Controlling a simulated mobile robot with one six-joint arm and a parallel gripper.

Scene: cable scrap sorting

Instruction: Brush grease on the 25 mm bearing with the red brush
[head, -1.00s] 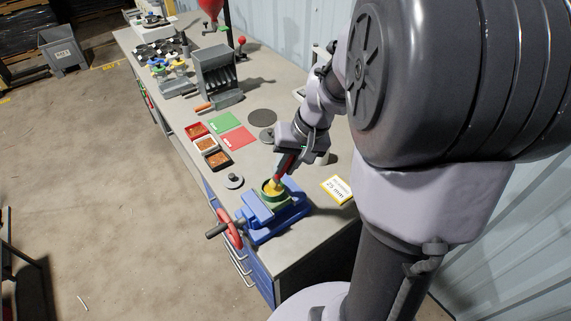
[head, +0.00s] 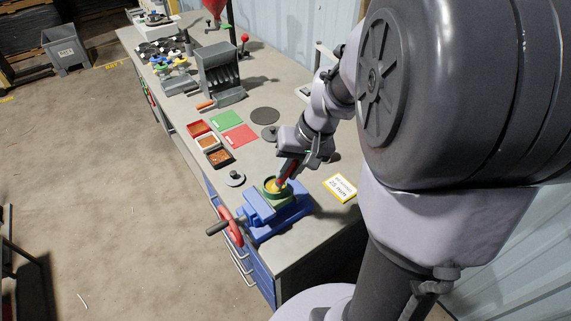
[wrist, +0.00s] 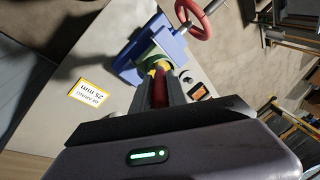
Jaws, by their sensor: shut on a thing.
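My gripper (head: 291,165) is shut on the red brush (head: 286,170), which hangs tilted with its head down. In the wrist view, the red brush (wrist: 160,92) runs between the fingers of my gripper (wrist: 162,100), with a yellow part at its far end. That end is at the opening of a green ring-shaped piece (head: 269,197) with yellow inside, held in a blue vise (head: 262,219). The green piece (wrist: 144,63) also shows in the wrist view. Whether the bristles touch its inside is hidden. A card reading "25 mm" (head: 340,187) lies to the right.
The vise has a red handle (head: 229,226) at the bench's front edge. Red-rimmed and dark trays (head: 208,141), a green mat (head: 224,121), a red mat (head: 240,135) and grey discs (head: 265,115) lie farther back. A grey rack (head: 218,70) stands behind them.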

